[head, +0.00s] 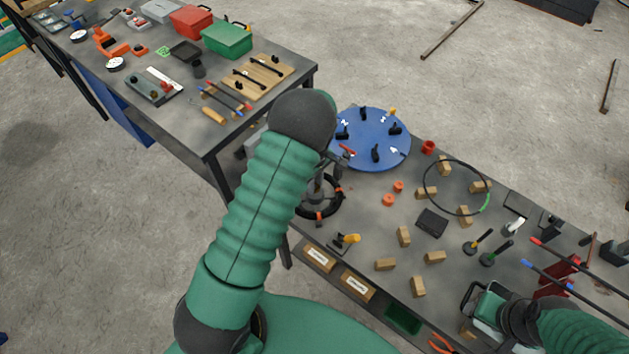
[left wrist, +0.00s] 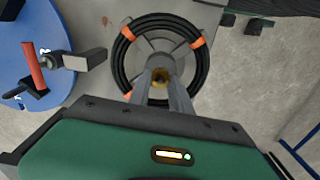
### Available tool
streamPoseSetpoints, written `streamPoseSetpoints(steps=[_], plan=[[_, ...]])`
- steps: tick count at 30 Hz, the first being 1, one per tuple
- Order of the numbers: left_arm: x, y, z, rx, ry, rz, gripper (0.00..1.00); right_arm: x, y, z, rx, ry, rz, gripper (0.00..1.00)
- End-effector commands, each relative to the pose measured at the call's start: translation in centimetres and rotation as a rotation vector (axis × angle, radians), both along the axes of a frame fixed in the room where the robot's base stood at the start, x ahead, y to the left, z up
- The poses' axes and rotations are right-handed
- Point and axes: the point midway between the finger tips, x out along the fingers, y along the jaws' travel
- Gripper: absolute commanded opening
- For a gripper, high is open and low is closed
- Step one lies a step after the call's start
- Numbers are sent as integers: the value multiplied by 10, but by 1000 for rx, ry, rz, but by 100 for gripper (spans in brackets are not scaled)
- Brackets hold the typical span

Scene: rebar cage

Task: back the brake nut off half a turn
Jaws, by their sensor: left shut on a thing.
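A black coil with orange ties (left wrist: 122,50) lies on a grey reel in the left wrist view. It also shows in the head view (head: 335,203), partly behind my left arm. A small brass-coloured part at the reel's centre, which looks like the brake nut (left wrist: 161,77), sits between the fingers of my left gripper (left wrist: 160,68). That gripper is shut on it from above; the fingers hide most of it. In the head view my left forearm covers much of the gripper. My right gripper (head: 490,306) is at the lower right; its jaws cannot be made out.
A blue disc (head: 375,155) with black clamps stands just beside the reel. Wooden blocks (head: 404,236), orange rings (head: 389,200) and a black hoop (head: 428,172) lie to the right. Another table (head: 262,118) with tools and boxes (head: 227,39) stands at upper left.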

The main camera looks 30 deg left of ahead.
Motion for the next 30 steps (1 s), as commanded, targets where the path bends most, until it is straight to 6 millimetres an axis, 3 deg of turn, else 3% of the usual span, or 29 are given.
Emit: streamPoseSetpoints(steps=[21,22,26,30], plan=[[-3,-5,-4,-8,11,75,0,0,0,2,0,0,0,47],[-3,-5,-3,-7,11,75,28,0,0,2,0,0,0,47],[-2,-4,-2,-6,7,75,45,0,0,2,0,0,0,47],[-1,-2,-1,-3,4,76,46,0,0,3,0,0,0,47]])
